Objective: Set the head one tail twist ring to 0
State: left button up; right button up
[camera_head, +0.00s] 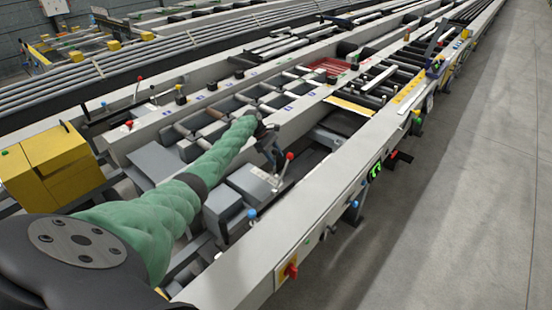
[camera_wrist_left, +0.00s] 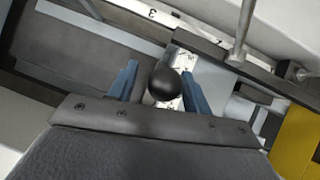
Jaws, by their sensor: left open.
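My left arm, in a green sleeve, reaches from the lower left over the table's side unit. Its gripper (camera_head: 270,148) is small and dark in the head view. In the left wrist view the gripper (camera_wrist_left: 157,68) is open, with one blue finger on each side of a black ball knob (camera_wrist_left: 165,85). Contact between fingers and knob cannot be made out. A white marked scale plate (camera_wrist_left: 181,62) lies behind the knob, partly covered by it. I cannot tell which part is the head one tail twist ring, nor read its setting. My right gripper is not in view.
A red-knobbed lever (camera_head: 290,156) stands just right of the gripper in the head view. A blue knob (camera_head: 251,214) is nearer, by grey boxes (camera_head: 250,184). A long pale rail (camera_head: 300,225) runs along the right. The floor (camera_head: 470,190) beyond is clear.

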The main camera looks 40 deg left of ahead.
pick_arm(q)
jog(key=b+v, duration=0.2)
jog(key=v, duration=0.5)
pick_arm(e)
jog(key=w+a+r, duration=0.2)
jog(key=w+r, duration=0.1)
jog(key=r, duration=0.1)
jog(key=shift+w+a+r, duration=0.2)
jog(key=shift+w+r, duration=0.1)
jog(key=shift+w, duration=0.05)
pick_arm(q)
jog(key=shift+r, duration=0.1)
